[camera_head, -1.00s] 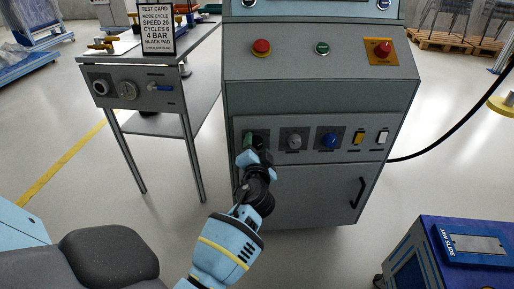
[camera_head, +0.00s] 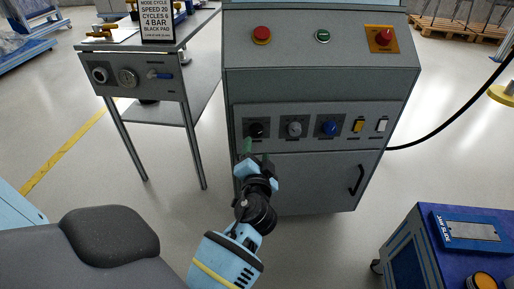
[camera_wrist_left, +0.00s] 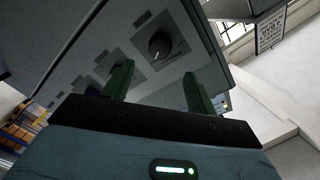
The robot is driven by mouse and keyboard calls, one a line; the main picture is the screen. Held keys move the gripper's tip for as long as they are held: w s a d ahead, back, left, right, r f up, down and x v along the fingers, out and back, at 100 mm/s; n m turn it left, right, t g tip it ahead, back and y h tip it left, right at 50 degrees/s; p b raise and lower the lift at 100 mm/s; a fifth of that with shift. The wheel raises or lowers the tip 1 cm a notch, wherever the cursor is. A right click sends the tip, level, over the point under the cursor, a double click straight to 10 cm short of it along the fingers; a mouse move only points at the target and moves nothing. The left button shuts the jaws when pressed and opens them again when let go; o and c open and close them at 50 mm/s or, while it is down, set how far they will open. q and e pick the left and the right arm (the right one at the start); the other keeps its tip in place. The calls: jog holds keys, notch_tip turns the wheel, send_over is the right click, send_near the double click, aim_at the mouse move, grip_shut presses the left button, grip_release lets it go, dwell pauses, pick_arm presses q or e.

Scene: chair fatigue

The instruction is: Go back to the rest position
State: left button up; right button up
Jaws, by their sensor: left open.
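My left gripper (camera_head: 254,150) is in front of the grey control cabinet (camera_head: 300,185), just below its black knob (camera_head: 257,130). In the left wrist view the two green fingers of my left gripper (camera_wrist_left: 158,90) stand apart with nothing between them. The black knob (camera_wrist_left: 160,45) shows beyond the fingertips, with a gap, and is not held. My right gripper is not in view.
The cabinet also carries a grey knob (camera_head: 294,129), a blue knob (camera_head: 329,128), a red button (camera_head: 262,35) and a door handle (camera_head: 357,180). A side table (camera_head: 140,85) stands left. A blue cart (camera_head: 405,250) stands at lower right. Floor between is clear.

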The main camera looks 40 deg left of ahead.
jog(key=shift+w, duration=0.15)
pick_arm(q)
jog(key=shift+f, duration=0.1)
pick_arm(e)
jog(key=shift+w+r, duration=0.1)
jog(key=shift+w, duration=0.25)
